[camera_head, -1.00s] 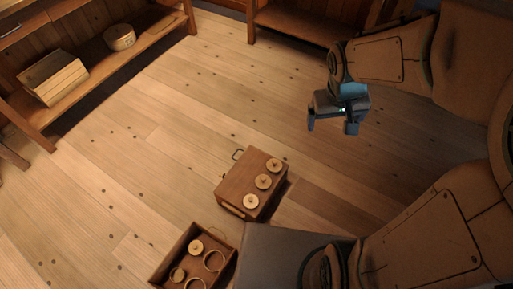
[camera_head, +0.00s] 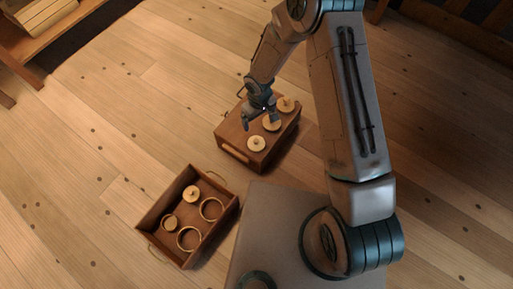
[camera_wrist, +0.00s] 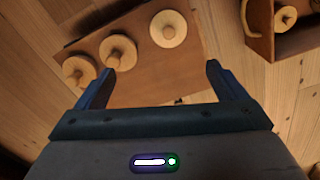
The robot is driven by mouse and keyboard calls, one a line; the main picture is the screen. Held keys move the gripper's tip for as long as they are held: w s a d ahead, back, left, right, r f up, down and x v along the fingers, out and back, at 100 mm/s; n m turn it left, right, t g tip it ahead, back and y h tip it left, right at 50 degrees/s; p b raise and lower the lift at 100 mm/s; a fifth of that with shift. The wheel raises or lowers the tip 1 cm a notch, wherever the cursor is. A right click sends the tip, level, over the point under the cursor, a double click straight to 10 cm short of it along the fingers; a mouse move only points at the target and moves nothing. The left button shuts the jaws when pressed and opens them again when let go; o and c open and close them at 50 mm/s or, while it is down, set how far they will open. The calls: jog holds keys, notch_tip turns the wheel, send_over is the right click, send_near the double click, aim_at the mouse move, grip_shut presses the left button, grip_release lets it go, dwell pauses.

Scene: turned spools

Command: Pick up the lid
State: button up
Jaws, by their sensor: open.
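Three round, pale wooden lids with small knobs sit in a row on a brown wooden box: a near one (camera_head: 257,144), a middle one (camera_head: 272,124) and a far one (camera_head: 287,104). The wrist view shows the same row, with one lid at the right (camera_wrist: 168,29), one in the middle (camera_wrist: 118,52) and one at the left (camera_wrist: 78,70). My gripper (camera_head: 260,119) is open and empty above the box (camera_head: 233,132). In the wrist view my gripper (camera_wrist: 160,72) has its fingers spread, with bare box top between them. I cannot tell its height above the lids.
An open wooden crate (camera_head: 153,216) stands on the floor at the lower left of the box. It holds a knobbed disc (camera_head: 191,194), a smaller round piece (camera_head: 169,222) and two rings (camera_head: 212,209). A shelf (camera_head: 30,42) stands at the upper left.

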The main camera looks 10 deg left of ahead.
jog(key=b, duration=0.3)
send_over(256, 140)
jog(key=f, duration=1)
jog(key=shift+w+d+f, duration=0.1)
jog(key=shift+w+f, duration=0.1)
jog(key=shift+w, duration=0.2)
jog(key=shift+s+f+b, duration=0.15)
jog(key=shift+f+b, duration=0.6)
jog(key=shift+f, duration=0.6)
jog(key=shift+s+f+b, duration=0.15)
jog(key=shift+f+b, duration=0.6)
jog(key=shift+f, duration=0.55)
jog(key=shift+c, duration=0.3)
jog(key=c, duration=1)
